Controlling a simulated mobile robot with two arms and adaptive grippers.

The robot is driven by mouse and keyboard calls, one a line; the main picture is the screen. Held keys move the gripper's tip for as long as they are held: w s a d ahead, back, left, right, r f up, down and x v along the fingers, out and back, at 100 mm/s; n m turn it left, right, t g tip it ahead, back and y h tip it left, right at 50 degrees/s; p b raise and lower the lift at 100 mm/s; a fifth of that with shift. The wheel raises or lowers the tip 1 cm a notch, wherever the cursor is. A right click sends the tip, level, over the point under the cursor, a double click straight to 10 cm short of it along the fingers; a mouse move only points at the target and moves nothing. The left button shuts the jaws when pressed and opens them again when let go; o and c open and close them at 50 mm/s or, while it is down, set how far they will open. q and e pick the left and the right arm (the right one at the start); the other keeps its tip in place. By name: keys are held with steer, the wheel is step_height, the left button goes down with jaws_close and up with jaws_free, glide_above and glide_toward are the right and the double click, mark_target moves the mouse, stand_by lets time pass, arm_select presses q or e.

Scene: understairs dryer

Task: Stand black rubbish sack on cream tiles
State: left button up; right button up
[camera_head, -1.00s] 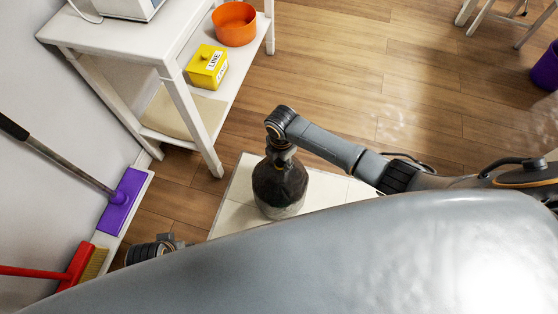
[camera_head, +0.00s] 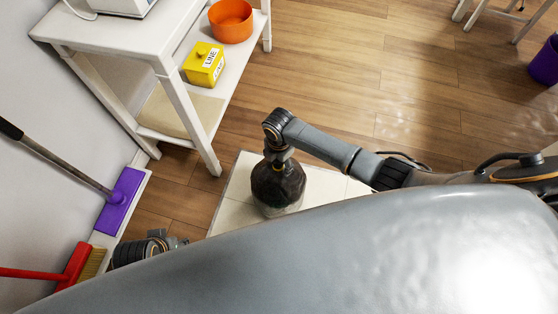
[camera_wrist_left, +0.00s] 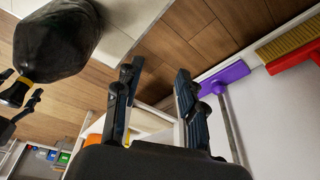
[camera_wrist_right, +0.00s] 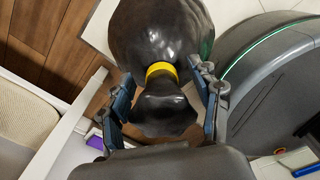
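The black rubbish sack (camera_head: 277,187) stands upright on the cream tiles (camera_head: 235,205) in the head view. Its yellow tie (camera_wrist_right: 161,70) and gathered top show in the right wrist view. My right gripper (camera_head: 279,155) is above the sack. In the right wrist view its fingers (camera_wrist_right: 166,105) are spread on both sides of the gathered top, with a gap visible beside it. My left gripper (camera_wrist_left: 155,100) is open and empty, beside the sack in its wrist view. My body hides part of the tiles and most of the left arm in the head view.
A white shelf table (camera_head: 110,42) with a yellow box (camera_head: 204,65) and orange bowl (camera_head: 231,20) stands left of the tiles. A purple mop (camera_head: 121,200) and red broom (camera_head: 75,265) lean by the left wall.

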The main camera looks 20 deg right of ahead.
steer(key=shift+r, duration=0.15)
step_height(320, 180, up, 11)
steer(key=p, duration=0.3)
steer(key=shift+p, duration=0.4)
arm_select(q)
steer(key=s+f+g, duration=0.1)
steer(key=s+f, duration=0.3)
steer(key=f, duration=0.9)
steer(key=shift+a+f, duration=0.2)
steer(key=shift+f, duration=0.05)
arm_select(e)
steer(key=shift+r, duration=0.5)
